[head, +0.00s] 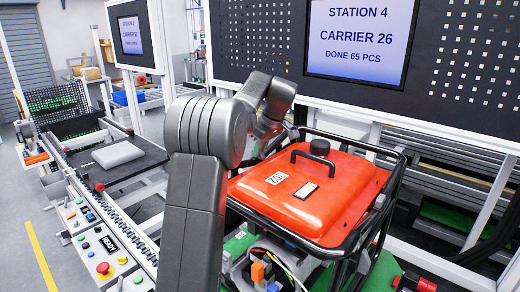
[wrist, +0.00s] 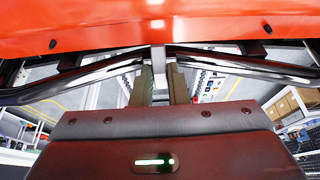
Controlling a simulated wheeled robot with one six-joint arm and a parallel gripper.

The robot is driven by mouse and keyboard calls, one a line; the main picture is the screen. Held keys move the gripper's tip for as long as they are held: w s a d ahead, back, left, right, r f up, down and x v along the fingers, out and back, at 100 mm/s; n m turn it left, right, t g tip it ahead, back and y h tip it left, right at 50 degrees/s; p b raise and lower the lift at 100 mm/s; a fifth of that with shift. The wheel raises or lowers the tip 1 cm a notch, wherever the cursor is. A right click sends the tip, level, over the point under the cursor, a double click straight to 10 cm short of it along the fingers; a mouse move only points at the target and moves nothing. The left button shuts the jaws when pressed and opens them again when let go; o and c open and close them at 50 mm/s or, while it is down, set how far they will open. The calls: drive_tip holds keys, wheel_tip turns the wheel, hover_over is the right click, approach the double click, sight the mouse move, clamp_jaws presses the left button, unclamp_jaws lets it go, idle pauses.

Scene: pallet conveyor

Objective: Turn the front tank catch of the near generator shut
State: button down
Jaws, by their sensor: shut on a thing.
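The near generator has a red tank (head: 300,192) with a black cap and handle, seated in a black tube frame (head: 385,150). In the wrist view the tank's red edge (wrist: 90,28) spans the top, with the frame's shiny tubes (wrist: 90,78) below it. A small pale metal catch (wrist: 158,56) stands upright at the middle, under the tank edge. My gripper (wrist: 160,82) has a finger on each side of it and is shut on it. In the head view my arm and the tank hide the fingers and the catch. I cannot tell how far the catch is turned.
A station screen (head: 357,38) on a perforated panel stands behind the generator. To the left are a conveyor with a grey block (head: 118,154) on a dark pallet and a control panel (head: 100,245) with buttons. Loose wires (head: 285,265) show at the generator's lower front.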

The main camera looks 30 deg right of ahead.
drive_tip(key=shift+r, duration=0.1)
drive_tip(key=c, duration=1.4)
unclamp_jaws()
drive_tip(key=shift+c, duration=0.2)
drive_tip(key=v, duration=1.3)
drive_tip(key=shift+r, duration=0.35)
drive_tip(key=x, duration=1.3)
drive_tip(key=shift+f, duration=0.4)
